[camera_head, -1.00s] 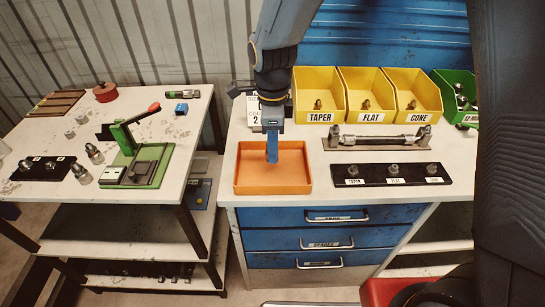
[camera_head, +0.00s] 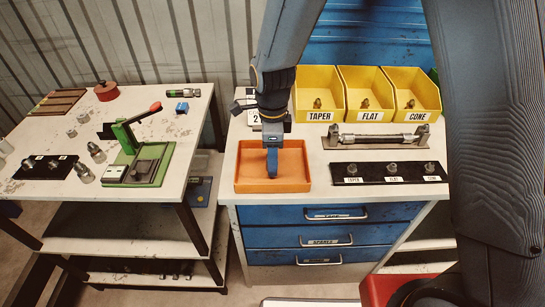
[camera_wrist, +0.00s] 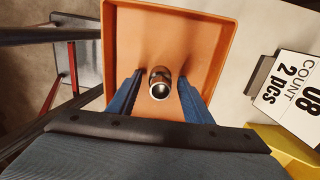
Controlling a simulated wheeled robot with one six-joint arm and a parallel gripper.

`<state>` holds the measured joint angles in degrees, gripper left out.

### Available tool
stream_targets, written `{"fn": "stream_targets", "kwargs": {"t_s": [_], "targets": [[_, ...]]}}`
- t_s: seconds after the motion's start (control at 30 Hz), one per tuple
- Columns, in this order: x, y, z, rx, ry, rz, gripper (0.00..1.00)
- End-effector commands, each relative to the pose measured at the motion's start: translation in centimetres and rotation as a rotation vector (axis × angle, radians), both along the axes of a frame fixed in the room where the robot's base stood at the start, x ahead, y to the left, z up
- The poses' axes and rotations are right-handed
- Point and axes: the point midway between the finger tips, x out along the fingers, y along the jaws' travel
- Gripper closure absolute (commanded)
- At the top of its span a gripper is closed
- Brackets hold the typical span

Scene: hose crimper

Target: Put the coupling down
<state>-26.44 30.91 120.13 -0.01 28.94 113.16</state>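The coupling (camera_wrist: 159,83) is a small metal cylinder with its open end facing the wrist camera. It appears to stand upright in the orange tray (camera_wrist: 220,20). My gripper (camera_wrist: 160,80) is low over the tray, with one blue finger on each side of the coupling and a visible gap on both sides. The fingers are open and do not seem to touch it. In the head view my gripper (camera_head: 272,176) reaches down into the orange tray (camera_head: 240,188), and the coupling is hidden behind the fingers.
Yellow bins labelled TAPER (camera_head: 319,93), FLAT and CONE stand behind the tray. A black strip with fittings (camera_head: 410,180) and a hose fixture (camera_head: 380,142) lie to its right. A count card (camera_wrist: 292,85) is beside the tray. A green crimper (camera_head: 140,165) stands on the left table.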

Motion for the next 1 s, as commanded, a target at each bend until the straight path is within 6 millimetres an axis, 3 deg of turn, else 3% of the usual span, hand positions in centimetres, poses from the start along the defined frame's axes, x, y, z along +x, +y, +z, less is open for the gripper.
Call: {"fn": "stream_targets", "kwargs": {"t_s": [0.37,1.0], "targets": [[0.1,0.0,1.1,0.001,-0.003,0.000,0.54],[0.1,0.0,11.3,0.001,-0.002,0.000,0.54]]}}
